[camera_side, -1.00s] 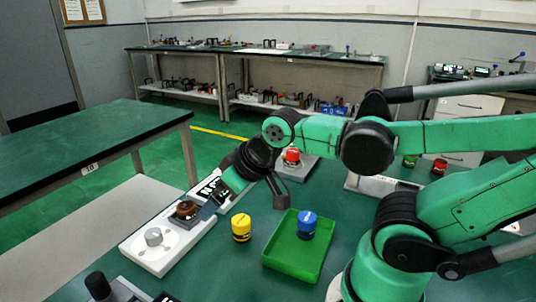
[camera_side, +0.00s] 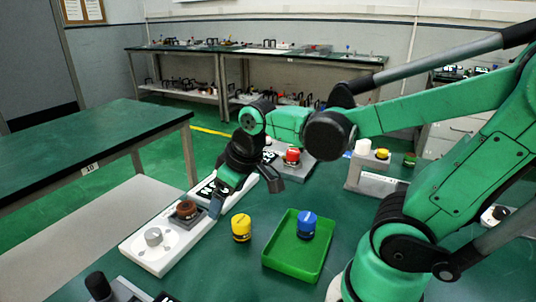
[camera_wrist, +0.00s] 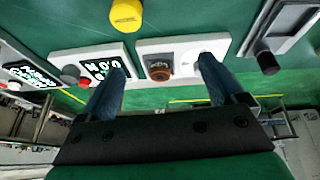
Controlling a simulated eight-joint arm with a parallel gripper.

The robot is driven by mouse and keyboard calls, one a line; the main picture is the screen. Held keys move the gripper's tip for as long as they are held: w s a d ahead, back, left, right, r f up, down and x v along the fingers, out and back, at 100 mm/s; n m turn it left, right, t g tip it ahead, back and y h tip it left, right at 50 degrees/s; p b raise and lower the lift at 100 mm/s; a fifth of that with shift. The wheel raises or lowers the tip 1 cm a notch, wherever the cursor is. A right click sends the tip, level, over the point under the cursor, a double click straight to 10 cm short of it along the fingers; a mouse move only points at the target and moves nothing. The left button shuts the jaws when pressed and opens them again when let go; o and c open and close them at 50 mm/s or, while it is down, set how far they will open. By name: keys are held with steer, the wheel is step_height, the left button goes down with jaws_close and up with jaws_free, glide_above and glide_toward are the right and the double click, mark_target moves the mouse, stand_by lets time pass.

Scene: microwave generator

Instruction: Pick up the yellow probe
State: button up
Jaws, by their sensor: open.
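The yellow probe (camera_side: 241,228), a short cylinder with a dark band, stands upright on the green table just left of the green tray. In the wrist view its yellow body (camera_wrist: 126,14) is cut off by the top edge. My gripper (camera_side: 216,205) is above and behind the white box, to the upper left of the probe in the side view, and apart from it. In the wrist view the two blue-grey fingers (camera_wrist: 161,68) are spread with nothing held between them. The probe lies beyond the fingertips there.
The green tray (camera_side: 270,261) holds a blue-topped probe (camera_side: 307,224). A white box (camera_side: 150,257) with a brown knob (camera_side: 187,209) stands near the fingers. A red-topped item (camera_side: 292,155) is behind. Another yellow item (camera_side: 382,154) is on a grey block at right.

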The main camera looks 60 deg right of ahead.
mark_target(240, 219)
steer(key=d+f+g, duration=0.2)
steer(key=f, duration=0.1)
steer(key=w+d+f+n+g, duration=0.1)
steer(key=f, duration=0.1)
steer(key=shift+d+g, duration=0.35)
steer(key=shift+g, duration=0.05)
steer(key=shift+d+f+g, duration=0.3)
steer(key=shift+f+g, duration=0.1)
steer(key=shift+f, duration=2.85)
jaws_close()
